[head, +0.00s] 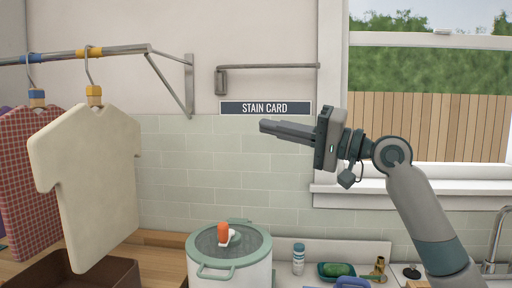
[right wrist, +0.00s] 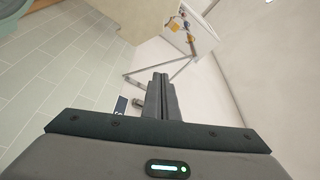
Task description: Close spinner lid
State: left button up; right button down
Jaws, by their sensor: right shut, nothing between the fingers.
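The spinner (head: 260,273) is a white drum on the counter, low in the middle of the head view. Its lid (head: 206,244), clear with a pale green rim and an orange knob (head: 223,232), lies across the top and looks flat; I cannot tell whether it is latched. A green handle (head: 215,274) shows at its front. My right gripper (head: 262,126) is shut and empty, high above the spinner and to its right, pointing left. In the right wrist view its fingers (right wrist: 160,78) are together with nothing between them. My left gripper is out of view.
A cream shirt (head: 90,190) and a red checked cloth (head: 25,160) hang from a rail (head: 120,51) at left. A brown box (head: 100,272) sits below. Right of the spinner are a bottle (head: 298,262), a green dish (head: 322,270) and a tap (head: 498,235).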

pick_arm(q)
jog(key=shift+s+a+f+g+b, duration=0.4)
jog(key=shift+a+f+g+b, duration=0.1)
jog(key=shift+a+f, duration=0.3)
pick_arm(e)
jog(key=s+d+r, duration=0.3)
jog(key=d, duration=0.1)
jog(key=shift+d+r, duration=0.2)
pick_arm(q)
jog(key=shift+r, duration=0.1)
